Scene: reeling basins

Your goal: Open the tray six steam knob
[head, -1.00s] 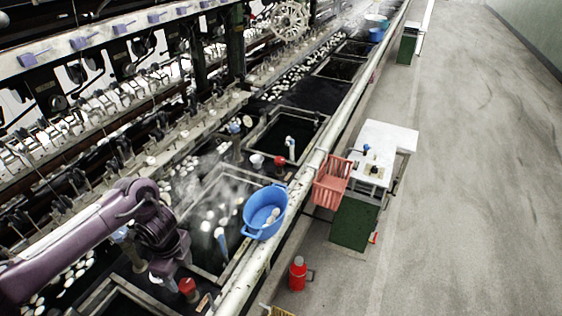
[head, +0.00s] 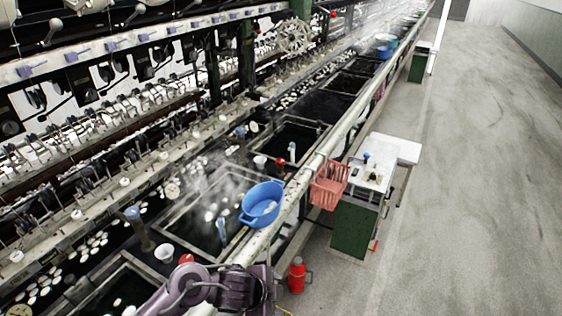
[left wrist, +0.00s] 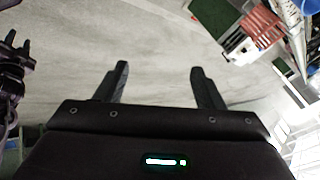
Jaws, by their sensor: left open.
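A red knob (head: 187,259) sits at the near basins beside a white cup, just behind my left arm in the head view. Another red knob (head: 280,163) is further along, by the far basin. Blue-topped posts stand at the near basin (head: 133,213) and further back (head: 241,131). No tray number is readable. My left arm reaches in at the bottom of the head view, its wrist near the white rail. In the left wrist view my left gripper (left wrist: 159,72) is open and empty, with floor behind it. A dark jointed part with two prongs at the left edge may be my right gripper.
A blue basin (head: 262,204) rests at the white rail (head: 300,190). A red basket (head: 328,186) hangs beside a white-topped green cabinet (head: 350,235). A red flask (head: 297,275) stands on the floor. Steam rises over the middle basin. The aisle at right is clear.

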